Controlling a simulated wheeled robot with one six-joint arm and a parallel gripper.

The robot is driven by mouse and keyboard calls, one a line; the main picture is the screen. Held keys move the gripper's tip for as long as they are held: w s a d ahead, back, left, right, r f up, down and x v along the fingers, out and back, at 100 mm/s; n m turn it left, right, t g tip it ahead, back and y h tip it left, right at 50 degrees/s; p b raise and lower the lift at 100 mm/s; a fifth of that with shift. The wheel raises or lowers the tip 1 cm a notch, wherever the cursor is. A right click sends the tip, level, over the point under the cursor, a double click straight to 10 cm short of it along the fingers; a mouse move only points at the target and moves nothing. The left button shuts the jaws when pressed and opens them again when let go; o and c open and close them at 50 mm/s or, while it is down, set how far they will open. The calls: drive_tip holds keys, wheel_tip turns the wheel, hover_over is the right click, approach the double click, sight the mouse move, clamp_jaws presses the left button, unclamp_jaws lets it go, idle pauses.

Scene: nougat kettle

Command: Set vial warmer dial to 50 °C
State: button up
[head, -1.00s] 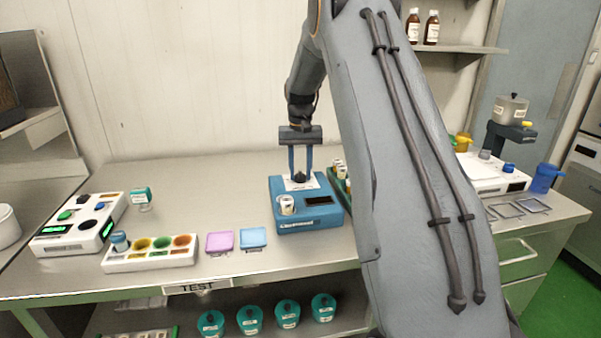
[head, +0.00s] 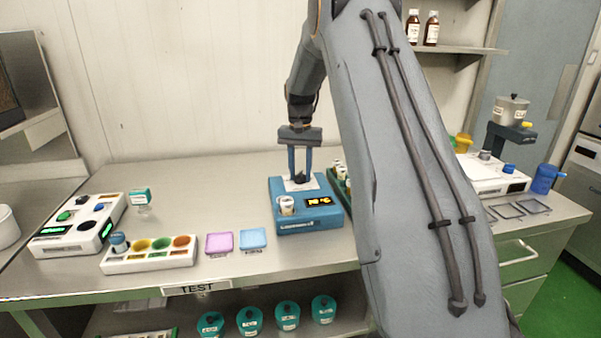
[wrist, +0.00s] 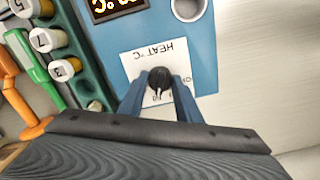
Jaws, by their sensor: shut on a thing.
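The vial warmer (head: 290,226) is a blue box on the steel bench. Its small black dial (wrist: 159,78) sits on a white plate (wrist: 140,62) marked HEAT °C, upside down in the wrist view. A pale pointer mark on the dial faces the bottom of that view. My gripper (head: 300,178) reaches down from above, its two blue fingers shut on the dial. The warmer's display (head: 319,200) is lit with orange digits, too small to read surely; it is cut off in the wrist view (wrist: 116,6). Most of the plate's scale is hidden by my fingers.
A white-capped vial (head: 287,205) stands in the warmer's front left. A green rack (head: 341,176) of vials is close on its right, partly behind my arm. Pink (head: 219,242) and blue (head: 253,238) pads lie to the left. The bench behind the warmer is clear.

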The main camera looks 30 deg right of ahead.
sight(301, 173)
drive_tip(key=o, duration=1.1)
drive_tip(key=shift+r+b, duration=1.05)
drive_tip(key=shift+r, duration=2.9)
drive_tip(key=shift+d, duration=0.1)
